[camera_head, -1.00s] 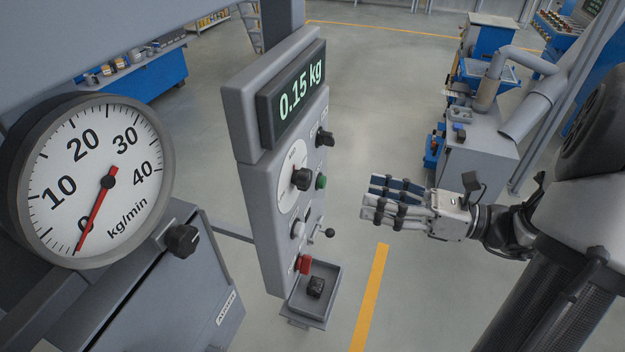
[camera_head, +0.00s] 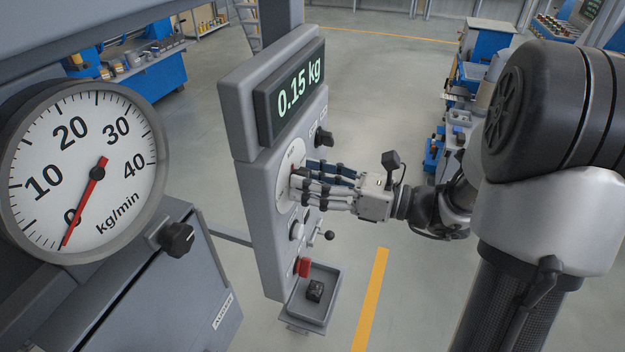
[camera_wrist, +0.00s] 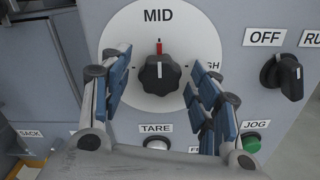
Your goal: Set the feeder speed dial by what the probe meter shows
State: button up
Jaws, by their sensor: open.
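The feeder speed dial is a black knob (camera_wrist: 158,76) on a white round plate (camera_wrist: 135,38) in the wrist view. Its white mark points up, under a red mark at MID. My gripper (camera_wrist: 160,85) is open, its blue-padded fingers on both sides of the knob; I cannot tell whether they touch it. A digital display (camera_head: 291,89) on the panel reads 0.15 kg.
An OFF/RUN switch (camera_wrist: 282,76) sits right of the dial, with a white TARE button (camera_wrist: 157,144) and green JOG button (camera_wrist: 250,142) below. A red button (camera_head: 303,267) is above a tray (camera_head: 331,283) holding a small black object. A black knob (camera_head: 177,239) is on the left cabinet.

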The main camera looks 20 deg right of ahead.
jog(key=shift+c, duration=0.3)
jog(key=c, duration=1)
jog(key=shift+n, duration=0.4)
jog(key=shift+n+b, duration=6.35)
jog(key=shift+n, duration=2.05)
